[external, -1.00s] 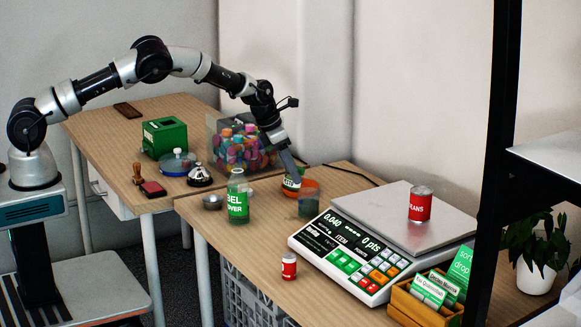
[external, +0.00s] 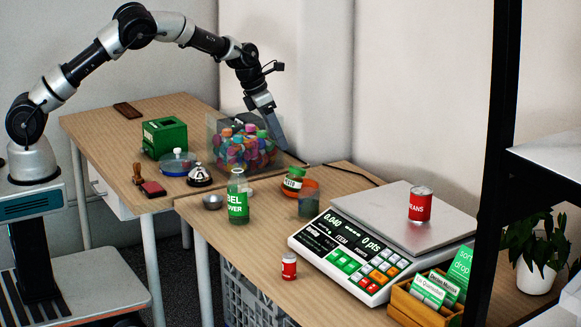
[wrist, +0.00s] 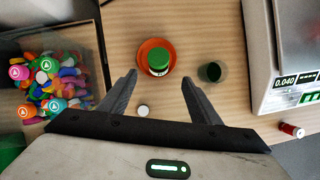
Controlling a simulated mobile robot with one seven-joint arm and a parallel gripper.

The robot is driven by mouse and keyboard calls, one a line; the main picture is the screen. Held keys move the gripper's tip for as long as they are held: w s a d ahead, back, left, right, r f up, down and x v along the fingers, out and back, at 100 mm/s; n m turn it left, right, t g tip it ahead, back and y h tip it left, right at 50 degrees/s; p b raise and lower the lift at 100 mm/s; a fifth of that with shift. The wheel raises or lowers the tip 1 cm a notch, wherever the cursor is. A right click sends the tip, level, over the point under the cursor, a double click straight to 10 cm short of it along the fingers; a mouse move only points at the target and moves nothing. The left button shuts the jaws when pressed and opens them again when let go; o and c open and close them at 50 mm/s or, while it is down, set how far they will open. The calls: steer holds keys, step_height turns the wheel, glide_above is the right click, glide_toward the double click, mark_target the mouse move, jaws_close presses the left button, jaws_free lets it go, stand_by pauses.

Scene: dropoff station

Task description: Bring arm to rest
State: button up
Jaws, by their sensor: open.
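My gripper (external: 281,141) is raised above the table in the external view, pointing down beside the clear bin of coloured caps. In the wrist view my gripper (wrist: 160,82) is open, its two fingers apart with nothing between them. Below it, a jar with a green lid (wrist: 158,60) stands in an orange bowl (wrist: 146,46). The same jar (external: 293,181) shows in the external view, clear of the fingers.
The clear bin (external: 213,135) of caps stands close to my gripper. A glass (external: 308,203), a green-labelled bottle (external: 238,199) and a small red can (external: 289,266) stand nearby. A scale (external: 345,262) carries a red can (external: 420,204). A black post (external: 497,140) rises at right.

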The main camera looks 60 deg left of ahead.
steer(key=s+a+r+m+h, duration=0.1)
steer(key=s+a+r+m, duration=0.1)
steer(key=s+r+m, duration=0.75)
steer(key=s+a+r+m, duration=0.2)
steer(key=s+r+m, duration=0.5)
steer(key=s+r, duration=0.55)
steer(key=s+a+f+m+t+y, duration=0.1)
steer(key=s+a+f+m+y, duration=0.1)
steer(key=s+m, duration=1.75)
steer(key=s+r+n+p, duration=0.3)
steer(key=s+r+p, duration=0.1)
steer(key=r+p, duration=0.95)
step_height(320, 180, down, 19)
steer(key=b, duration=1.9)
steer(key=shift+w+a+f+b, duration=0.15)
steer(key=shift+a+b, duration=0.05)
steer(key=shift+b, duration=0.1)
steer(key=shift+o, duration=0.5)
